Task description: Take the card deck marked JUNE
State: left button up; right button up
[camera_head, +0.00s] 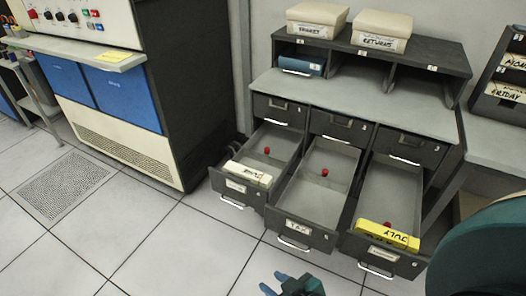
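A white card deck (248,172) lies at the front of the open left drawer (268,155). Its label is upside down and small; it appears to read JUNE. A yellow deck (388,236) with an upside-down JULY label lies at the front of the open right drawer (400,195). My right gripper (274,283) shows at the bottom edge, below the cabinet's drawers. Its two blue fingertips are apart with nothing seen between them. It is clear of both decks. My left gripper is not in view.
The open middle drawer (318,185), labelled TAX, shows only a red knob inside. Three drawers above are shut. Two labelled boxes (318,14) stand on the cabinet top, and a blue item (301,66) sits in its left cubby. The floor (170,235) at left is clear.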

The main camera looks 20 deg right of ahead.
aim_at(255, 176)
jog(key=i+l+z, duration=0.1)
jog(key=z, duration=0.3)
jog(key=i+z, duration=0.2)
jog(key=z, duration=0.15)
jog(key=i+l+z, duration=0.1)
jog(key=z, duration=0.3)
jog(key=i+z, duration=0.2)
jog(key=z, duration=0.15)
